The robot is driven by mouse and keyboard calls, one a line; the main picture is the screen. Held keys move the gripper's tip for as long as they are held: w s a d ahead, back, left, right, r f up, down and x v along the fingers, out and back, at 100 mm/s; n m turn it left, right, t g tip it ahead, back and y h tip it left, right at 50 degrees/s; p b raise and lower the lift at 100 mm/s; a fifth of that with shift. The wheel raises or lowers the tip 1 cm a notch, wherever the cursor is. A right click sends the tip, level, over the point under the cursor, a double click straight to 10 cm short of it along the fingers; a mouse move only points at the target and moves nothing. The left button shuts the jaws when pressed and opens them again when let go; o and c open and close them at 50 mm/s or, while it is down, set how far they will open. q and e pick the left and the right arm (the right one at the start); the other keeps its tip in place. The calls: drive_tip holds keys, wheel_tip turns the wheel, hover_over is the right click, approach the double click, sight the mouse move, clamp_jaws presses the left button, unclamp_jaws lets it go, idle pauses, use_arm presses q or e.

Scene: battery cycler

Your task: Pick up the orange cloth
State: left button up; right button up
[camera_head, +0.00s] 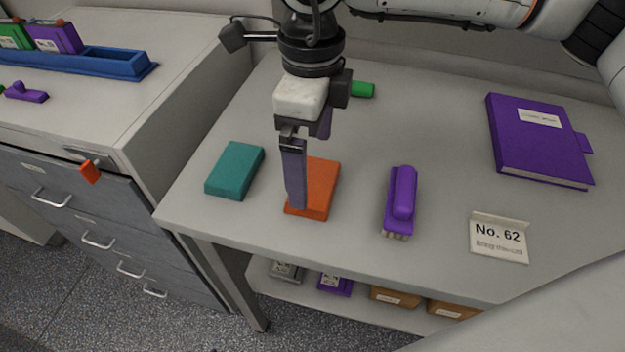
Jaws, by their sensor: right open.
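The orange cloth (322,190) is a flat, folded rectangular block lying on the grey table, between a teal cloth and a purple brush. My right gripper (300,185) points down in front of the cloth from above. It is open, with one long finger covering the left part of the cloth and the other finger partly hidden behind it. Nothing shows between the fingers. I cannot tell whether a fingertip touches the cloth. My left gripper does not show.
The teal cloth (235,170) lies left of the orange one. The purple brush (401,200) and a "No. 62" card (498,238) are to the right. A purple binder (538,139) lies at the back right. A green object (362,89) is behind the gripper. Drawers stand left.

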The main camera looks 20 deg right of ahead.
sight(313, 182)
wheel_tip(313, 182, down, 5)
drive_tip(key=shift+d+p, duration=0.15)
drive_tip(key=shift+p, duration=0.3)
drive_tip(key=c, duration=0.9)
drive_tip(key=shift+c, duration=0.2)
drive_tip(key=shift+r, duration=0.15)
wheel_tip(313, 182, up, 10)
drive_tip(key=b, duration=0.1)
